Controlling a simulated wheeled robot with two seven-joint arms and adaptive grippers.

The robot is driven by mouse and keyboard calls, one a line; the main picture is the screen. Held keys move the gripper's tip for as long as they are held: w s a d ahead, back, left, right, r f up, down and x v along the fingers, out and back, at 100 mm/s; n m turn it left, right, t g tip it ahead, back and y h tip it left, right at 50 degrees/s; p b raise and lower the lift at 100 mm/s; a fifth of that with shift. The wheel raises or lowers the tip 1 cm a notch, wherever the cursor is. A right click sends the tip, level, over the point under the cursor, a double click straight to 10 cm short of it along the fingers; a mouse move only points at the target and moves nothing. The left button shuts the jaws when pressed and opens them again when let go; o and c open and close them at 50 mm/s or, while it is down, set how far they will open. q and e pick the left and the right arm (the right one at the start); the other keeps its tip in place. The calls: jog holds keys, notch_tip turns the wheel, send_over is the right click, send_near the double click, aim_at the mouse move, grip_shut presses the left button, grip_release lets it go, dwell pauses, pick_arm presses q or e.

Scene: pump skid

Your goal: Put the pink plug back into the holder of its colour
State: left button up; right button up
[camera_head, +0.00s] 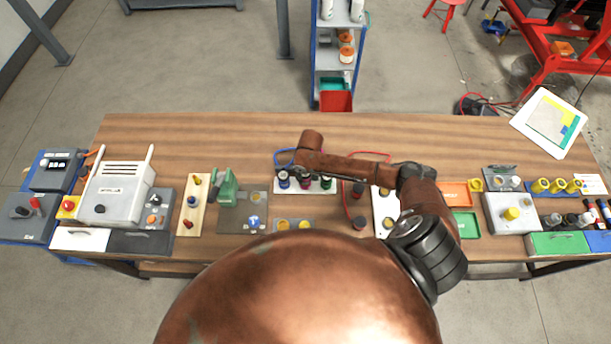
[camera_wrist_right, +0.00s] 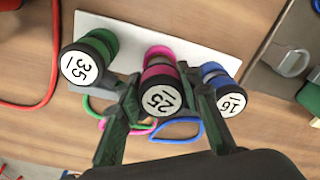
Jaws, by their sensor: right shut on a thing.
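The pink plug, its round white end face marked 25 (camera_wrist_right: 162,100), is between the two dark fingers of my right gripper (camera_wrist_right: 150,108) in the right wrist view. The gripper is shut on it. Right behind the plug, in line with it, is the pink holder (camera_wrist_right: 161,51) on a white plate (camera_wrist_right: 125,32). I cannot tell how deep the plug sits in it. In the head view my right arm reaches over this plate and the fingers are not clearly visible. My left gripper is not in view.
A green plug marked 35 (camera_wrist_right: 82,67) and a blue plug marked 16 (camera_wrist_right: 231,102) stand close on either side. A red cable (camera_wrist_right: 45,95) and a blue cable loop (camera_wrist_right: 185,132) lie on the table. Other panels and trays line the wooden table (camera_head: 230,135); its back is mostly clear.

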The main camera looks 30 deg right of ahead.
jog(key=shift+f+b, duration=0.35)
jog(key=shift+f, duration=0.7)
jog(key=o, duration=1.3)
jog(key=shift+o, duration=0.2)
jog(key=r, duration=0.8)
jog(key=s+r, duration=0.1)
jog(key=r, duration=0.3)
jog(key=shift+w, duration=0.1)
